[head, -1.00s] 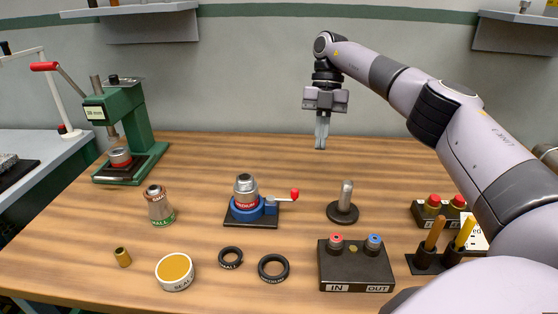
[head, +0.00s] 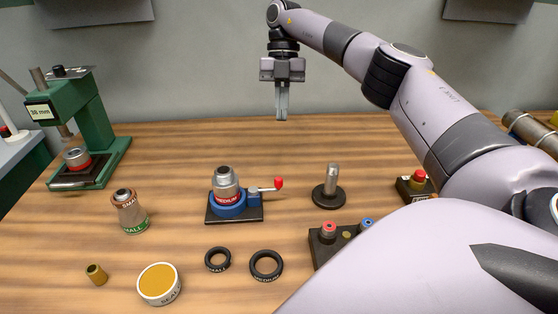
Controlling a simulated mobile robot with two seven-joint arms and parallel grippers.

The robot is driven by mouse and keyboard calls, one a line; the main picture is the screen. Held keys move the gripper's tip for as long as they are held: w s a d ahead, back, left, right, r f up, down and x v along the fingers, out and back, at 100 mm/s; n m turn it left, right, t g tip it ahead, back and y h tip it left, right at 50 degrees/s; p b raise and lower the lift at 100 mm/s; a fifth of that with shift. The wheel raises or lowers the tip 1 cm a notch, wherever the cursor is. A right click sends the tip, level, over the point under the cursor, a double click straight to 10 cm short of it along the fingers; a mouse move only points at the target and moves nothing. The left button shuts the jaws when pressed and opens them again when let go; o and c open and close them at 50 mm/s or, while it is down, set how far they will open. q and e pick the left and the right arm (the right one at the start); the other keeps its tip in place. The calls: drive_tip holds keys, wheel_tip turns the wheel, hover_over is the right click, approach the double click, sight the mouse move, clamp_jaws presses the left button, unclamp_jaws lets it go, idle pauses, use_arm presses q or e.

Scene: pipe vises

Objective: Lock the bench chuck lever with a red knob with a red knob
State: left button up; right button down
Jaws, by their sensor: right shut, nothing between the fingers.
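The bench chuck (head: 229,206) is a blue round base on a dark plate at mid-table. A metal fitting (head: 226,181) with a red MEDIUM band sits in it. Its lever (head: 265,188) points right and ends in a red knob (head: 279,183). My right gripper (head: 282,115) hangs fingers down above the far part of the table, behind the chuck and well apart from the knob. Its two fingers are together and hold nothing. My left gripper is not in view.
A metal post on a black base (head: 328,192) stands right of the knob. Two black rings, MEDIUM (head: 266,266) and SMALL (head: 218,259), lie in front. A SMALL fitting (head: 129,213), a SEAL tin (head: 159,284) and a green press (head: 92,130) are left. My right arm covers the right side.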

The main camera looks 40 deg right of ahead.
drive_tip(key=b+x, duration=0.1)
drive_tip(key=x, duration=0.8)
drive_tip(key=shift+s+a+f, duration=0.25)
drive_tip(key=shift+s+f, duration=0.05)
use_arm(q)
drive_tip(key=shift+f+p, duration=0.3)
use_arm(e)
drive_tip(key=shift+s+a, duration=1.15)
drive_tip(key=shift+a, duration=0.15)
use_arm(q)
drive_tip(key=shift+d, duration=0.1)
